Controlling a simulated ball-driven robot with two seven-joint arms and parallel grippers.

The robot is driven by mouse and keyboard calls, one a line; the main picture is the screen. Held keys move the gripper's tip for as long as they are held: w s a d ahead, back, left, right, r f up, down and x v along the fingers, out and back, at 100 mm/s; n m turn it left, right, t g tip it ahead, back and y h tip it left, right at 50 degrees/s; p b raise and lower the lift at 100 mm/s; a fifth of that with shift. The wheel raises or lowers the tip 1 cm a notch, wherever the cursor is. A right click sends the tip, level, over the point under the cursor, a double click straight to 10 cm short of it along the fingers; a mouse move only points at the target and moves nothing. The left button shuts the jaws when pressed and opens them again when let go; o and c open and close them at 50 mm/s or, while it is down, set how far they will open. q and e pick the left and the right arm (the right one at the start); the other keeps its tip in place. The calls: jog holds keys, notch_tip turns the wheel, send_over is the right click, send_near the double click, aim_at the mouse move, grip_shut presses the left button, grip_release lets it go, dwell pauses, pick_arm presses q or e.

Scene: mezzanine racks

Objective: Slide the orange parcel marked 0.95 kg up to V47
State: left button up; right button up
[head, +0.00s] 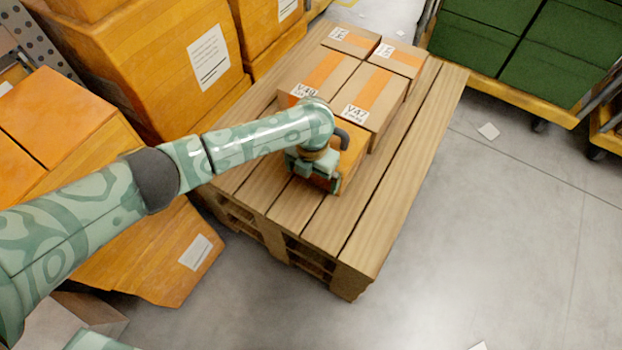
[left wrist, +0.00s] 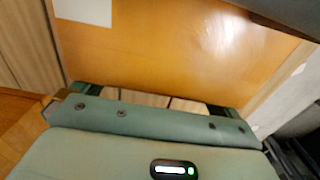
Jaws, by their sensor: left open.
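The orange parcel (head: 353,160) lies on the wooden pallet (head: 372,238), close in front of the box labelled V47 (head: 369,96); my arm hides much of it and I cannot tell if the two touch. My left gripper (head: 318,178) is at the parcel's near side, low over the pallet, with open jaws. In the left wrist view the parcel (left wrist: 180,45) fills the upper picture, with a white label at its upper left. The two fingers (left wrist: 155,98) stand apart just before it. The 0.95 kg mark is not readable. My right gripper is not in view.
The box labelled V49 (head: 306,76) stands left of V47, with two smaller cartons (head: 397,58) behind. Large orange boxes (head: 190,60) crowd the left side. Green crates (head: 545,50) on a yellow cart stand at upper right. The pallet's front and right boards are bare.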

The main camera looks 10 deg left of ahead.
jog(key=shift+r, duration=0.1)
pick_arm(q)
jog(key=shift+s+a+r+p, duration=0.15)
jog(key=shift+s+a+p, duration=0.05)
jog(key=shift+s+p, duration=0.35)
jog(key=shift+s+a+p, duration=0.25)
jog(key=shift+s+p, duration=0.35)
jog(key=shift+s, duration=0.15)
jog(key=shift+f, duration=0.2)
notch_tip(320, 180, up, 2)
jog(key=shift+r+p, duration=0.2)
jog(key=shift+p, duration=0.5)
notch_tip(320, 180, up, 11)
jog(key=p, duration=0.7)
jog(key=shift+f, duration=0.2)
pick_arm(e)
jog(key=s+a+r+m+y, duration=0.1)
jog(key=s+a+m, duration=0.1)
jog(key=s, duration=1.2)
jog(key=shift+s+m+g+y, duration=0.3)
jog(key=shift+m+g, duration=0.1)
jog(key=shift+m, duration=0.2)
